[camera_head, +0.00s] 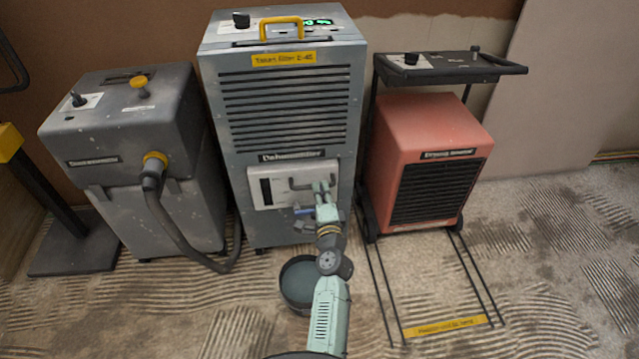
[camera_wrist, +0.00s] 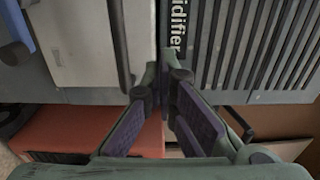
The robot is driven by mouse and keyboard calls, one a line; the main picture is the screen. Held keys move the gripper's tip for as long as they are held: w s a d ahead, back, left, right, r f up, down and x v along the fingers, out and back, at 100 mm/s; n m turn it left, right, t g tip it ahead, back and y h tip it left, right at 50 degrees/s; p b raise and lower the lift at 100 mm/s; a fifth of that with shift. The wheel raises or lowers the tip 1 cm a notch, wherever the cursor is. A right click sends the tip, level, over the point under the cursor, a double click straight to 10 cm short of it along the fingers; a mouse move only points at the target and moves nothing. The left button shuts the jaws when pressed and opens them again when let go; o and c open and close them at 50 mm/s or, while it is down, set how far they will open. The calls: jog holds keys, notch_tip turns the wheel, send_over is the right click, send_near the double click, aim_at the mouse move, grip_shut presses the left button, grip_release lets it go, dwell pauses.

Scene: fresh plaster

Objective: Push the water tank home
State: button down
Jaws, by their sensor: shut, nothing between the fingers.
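The water tank (camera_head: 260,192) is the pale panel low on the front of the grey dehumidifier (camera_head: 280,110), with a dark level window on its left and a bar handle across it. I cannot tell how far it stands out from the cabinet. My gripper (camera_head: 322,187) is shut and empty, in front of the tank's right part near the handle's right end. In the wrist view the picture is turned: the tank (camera_wrist: 80,45) is at left with its dark handle (camera_wrist: 119,45), and my gripper (camera_wrist: 162,75) points at the cabinet front beside it. Contact cannot be made out.
A dark round bucket (camera_head: 297,290) stands on the floor below the tank, beside my arm. A small blue part (camera_head: 304,211) sits under the tank. A grey machine with a hose (camera_head: 130,130) stands left. A red dryer (camera_head: 430,150) on a wheeled frame stands right.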

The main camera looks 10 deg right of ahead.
jog(key=s, duration=0.6)
jog(key=g+p, duration=0.3)
jog(key=p, duration=0.7)
send_near(310, 169)
jog(key=x, duration=0.3)
jog(key=f+x, duration=0.1)
jog(key=x, duration=0.2)
jog(key=shift+s, duration=0.15)
jog(key=shift+w, duration=0.45)
jog(key=shift+r+b+x, duration=0.15)
jog(key=shift+x, duration=0.6)
jog(key=shift+r+b+x, duration=0.1)
jog(key=shift+b+x, duration=0.05)
jog(key=shift+x, duration=0.55)
jog(key=shift+r, duration=0.15)
